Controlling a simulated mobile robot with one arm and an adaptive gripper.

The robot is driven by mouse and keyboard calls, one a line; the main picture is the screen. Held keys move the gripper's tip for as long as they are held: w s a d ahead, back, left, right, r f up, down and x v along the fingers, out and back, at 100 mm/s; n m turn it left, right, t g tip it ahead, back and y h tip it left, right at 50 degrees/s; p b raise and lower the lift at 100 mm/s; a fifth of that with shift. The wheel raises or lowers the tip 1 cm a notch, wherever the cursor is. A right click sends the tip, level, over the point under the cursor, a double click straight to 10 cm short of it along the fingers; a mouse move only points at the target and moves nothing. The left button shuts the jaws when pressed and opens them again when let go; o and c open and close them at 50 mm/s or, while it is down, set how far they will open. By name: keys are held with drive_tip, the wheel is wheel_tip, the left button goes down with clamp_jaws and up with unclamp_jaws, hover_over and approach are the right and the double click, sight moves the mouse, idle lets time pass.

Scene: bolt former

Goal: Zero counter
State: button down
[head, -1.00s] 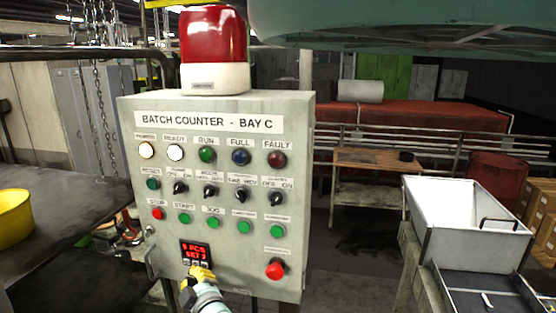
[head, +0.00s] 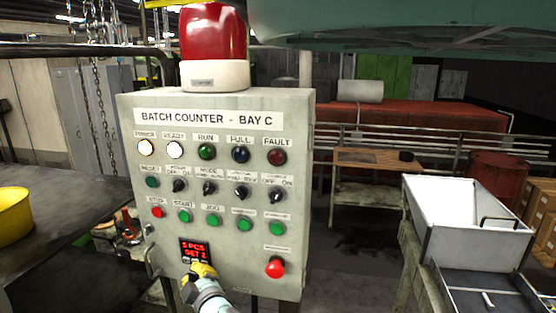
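The batch counter panel (head: 215,285) is a grey box labelled "BATCH COUNTER - BAY C". Its small counter display (head: 194,249) shows red text that appears to read "5 PCS" over "SET 2". A row of small keys sits under the text, partly hidden by my gripper. My gripper (head: 202,269) has yellow fingertips and is at the keys at the display's lower edge. I cannot tell whether it touches them or whether its fingers are apart. A green button (head: 152,182) labelled "RESET" is on the panel's left side.
The power lamp (head: 145,147) and ready lamp (head: 175,150) are lit white. A red mushroom button (head: 275,267) is to the right of my gripper. A handle (head: 152,263) sticks out at the panel's left edge. A white bin (head: 475,238) stands at the right.

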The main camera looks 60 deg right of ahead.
drive_tip(key=shift+w+d, duration=0.1)
idle(0.3)
drive_tip(key=shift+a+r, duration=0.1)
drive_tip(key=shift+a, duration=0.2)
drive_tip(key=shift+s+a, duration=0.25)
drive_tip(key=a, duration=0.1)
drive_tip(key=s+a, duration=0.1)
drive_tip(key=a, duration=0.1)
drive_tip(key=s+a, duration=0.1)
drive_tip(key=a, duration=0.1)
drive_tip(key=shift+s+a+p, duration=0.2)
drive_tip(key=shift+p, duration=0.1)
idle(0.3)
